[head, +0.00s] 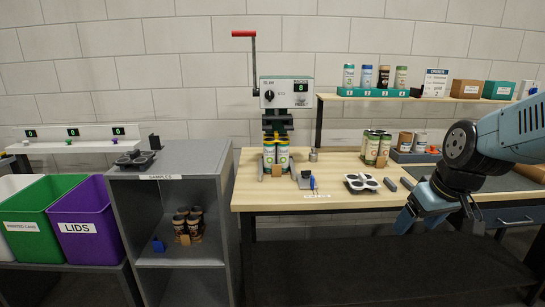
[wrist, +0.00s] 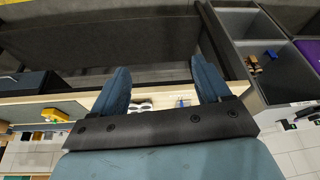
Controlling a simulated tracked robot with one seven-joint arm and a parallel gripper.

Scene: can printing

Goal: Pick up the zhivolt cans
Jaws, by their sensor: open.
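The name zhivolt is not readable on any can. Yellow-and-white cans (head: 276,156) stand together in the press on the wooden bench, with a brown tab at their front. Green-and-cream cans (head: 376,148) stand in a group towards the back of the bench, also with a brown tab. Dark brown cans (head: 187,226) stand grouped inside the grey cabinet. My gripper (head: 424,217) is open and empty, pointing down by the bench's front edge, right of and nearer than the green-and-cream cans. Its two blue fingers are spread in the wrist view (wrist: 160,82).
The press (head: 287,92) has a red-handled lever. A white can holder (head: 361,182) lies on the bench. Several single cans stand on a teal rack (head: 373,92) on the upper shelf. A green bin (head: 40,220) and purple lids bin (head: 84,228) are at left.

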